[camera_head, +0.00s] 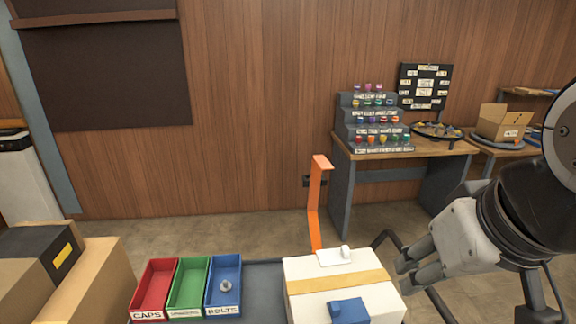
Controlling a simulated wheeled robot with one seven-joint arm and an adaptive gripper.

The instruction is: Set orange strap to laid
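The orange strap (314,203) stands upright behind the white box, with its top end bent over to the right. It is not lying across the box. The white box (316,271) has a tan band across its top, a white fitting (334,257) at its back edge and a blue fitting (348,311) at its front. My gripper (404,268) is at the right, beside the box's right side and apart from the strap. Its fingers point left and look empty; their gap is hard to make out.
Red (153,290), green (188,287) and blue (223,286) bins stand left of the box; the blue one holds a metal part. Cardboard boxes (99,284) are at far left. A black curved tube (385,238) rises behind the box near my gripper. A workbench (408,147) stands behind.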

